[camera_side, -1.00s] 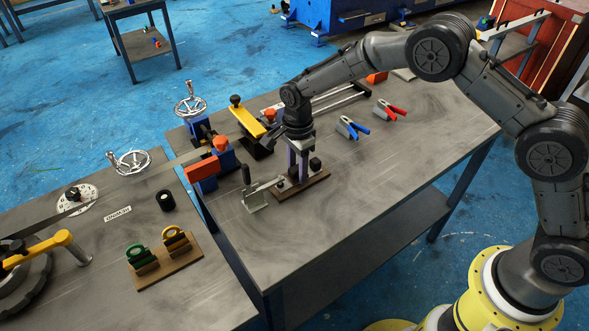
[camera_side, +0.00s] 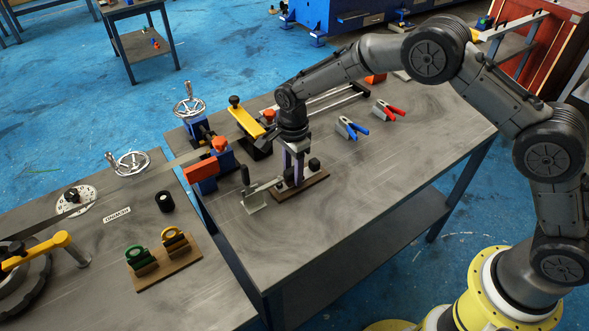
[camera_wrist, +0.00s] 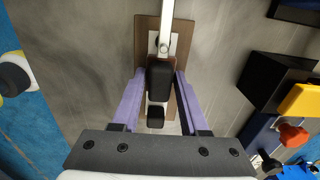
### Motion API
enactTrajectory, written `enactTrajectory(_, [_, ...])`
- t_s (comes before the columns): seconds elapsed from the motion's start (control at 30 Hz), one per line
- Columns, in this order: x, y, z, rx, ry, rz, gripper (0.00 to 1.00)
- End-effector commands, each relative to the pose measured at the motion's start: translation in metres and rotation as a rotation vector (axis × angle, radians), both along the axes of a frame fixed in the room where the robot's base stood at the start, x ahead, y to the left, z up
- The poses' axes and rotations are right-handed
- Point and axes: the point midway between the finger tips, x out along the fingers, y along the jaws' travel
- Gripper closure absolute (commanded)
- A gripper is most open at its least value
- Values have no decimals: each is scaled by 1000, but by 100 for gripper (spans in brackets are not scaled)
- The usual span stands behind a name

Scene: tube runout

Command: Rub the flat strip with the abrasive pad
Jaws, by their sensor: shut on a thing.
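My gripper (camera_wrist: 160,85) points down at a small brown board (camera_side: 312,183) on the right-hand table. In the wrist view its two purple fingers are closed on a black block (camera_wrist: 159,78) over the board (camera_wrist: 147,35). A metal bar runs from the block to the far end of the board, and a smaller black block (camera_wrist: 156,117) lies nearer the camera. A long flat strip (camera_side: 45,240) runs across the left table toward the blue and orange clamps. I cannot tell any abrasive pad for certain; the held block may be its grip.
A yellow-topped black stand (camera_side: 247,122) and an orange block (camera_side: 201,169) are close behind. Blue-handled (camera_side: 350,128) and red-handled (camera_side: 388,110) clamps lie right. The front of the table is clear.

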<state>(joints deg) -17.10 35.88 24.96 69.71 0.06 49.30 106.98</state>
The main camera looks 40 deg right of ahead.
Motion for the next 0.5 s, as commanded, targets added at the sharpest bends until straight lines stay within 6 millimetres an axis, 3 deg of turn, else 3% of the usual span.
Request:
enactTrajectory(0.3, [-1,-23,0,-2,3,-2,100])
enactTrajectory(0.5, [-1,-24,0,-2,3,0,100])
